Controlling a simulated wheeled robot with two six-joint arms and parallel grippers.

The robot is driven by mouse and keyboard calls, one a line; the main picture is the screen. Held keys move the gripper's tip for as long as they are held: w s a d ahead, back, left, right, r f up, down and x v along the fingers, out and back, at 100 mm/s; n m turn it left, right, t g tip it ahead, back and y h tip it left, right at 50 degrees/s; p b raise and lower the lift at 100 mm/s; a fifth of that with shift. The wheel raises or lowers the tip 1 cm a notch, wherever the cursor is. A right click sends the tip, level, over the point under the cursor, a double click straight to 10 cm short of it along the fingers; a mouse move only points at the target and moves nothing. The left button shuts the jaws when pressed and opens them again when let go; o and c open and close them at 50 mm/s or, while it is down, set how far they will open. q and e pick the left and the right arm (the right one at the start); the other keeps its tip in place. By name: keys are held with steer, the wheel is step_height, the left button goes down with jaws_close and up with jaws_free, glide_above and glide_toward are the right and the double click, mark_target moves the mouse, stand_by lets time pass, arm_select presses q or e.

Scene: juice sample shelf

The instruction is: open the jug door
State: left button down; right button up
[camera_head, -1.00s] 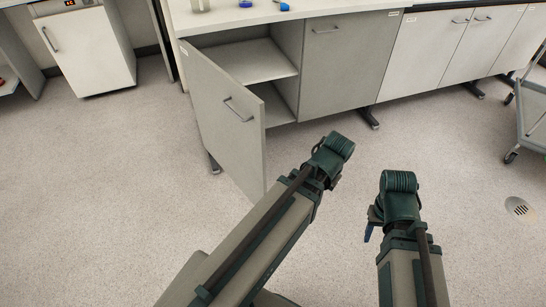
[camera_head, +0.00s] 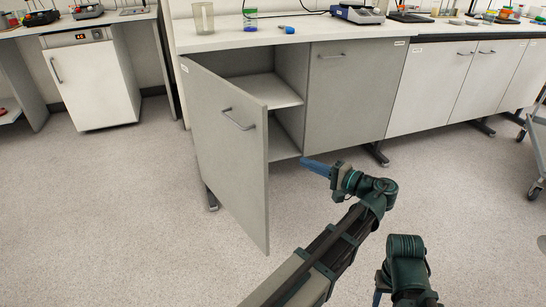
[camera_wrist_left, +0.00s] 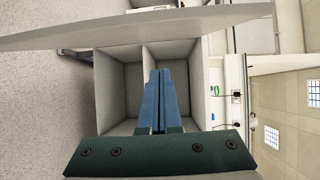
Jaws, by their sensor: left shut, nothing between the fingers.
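A grey cabinet door (camera_head: 225,150) stands partly open, hinged at its left side, with a bar handle (camera_head: 238,119) on its outer face. I cannot read its small label. My left gripper (camera_head: 308,163) is shut and empty. It is to the right of the door's free edge, in front of the cabinet opening, and looks apart from the door. In the left wrist view its blue fingers (camera_wrist_left: 160,76) lie together, pointing at the open compartment (camera_wrist_left: 120,78), and the door (camera_wrist_left: 140,32) crosses the top. My right gripper (camera_head: 378,297) shows only partly at the bottom.
Inside the cabinet is a bare shelf (camera_head: 262,92). A shut grey door (camera_head: 345,95) adjoins on the right. The worktop (camera_head: 265,40) above holds a glass beaker (camera_head: 203,18) and a small blue-capped item (camera_head: 287,29). A trolley (camera_head: 540,140) stands far right. The floor in front is clear.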

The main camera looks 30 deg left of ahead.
arm_select(q)
steer(key=s+a+r, duration=0.1)
steer(key=s+a, duration=0.1)
steer(key=a, duration=0.9)
steer(key=shift+y, duration=0.3)
steer(key=shift+s+r, duration=0.1)
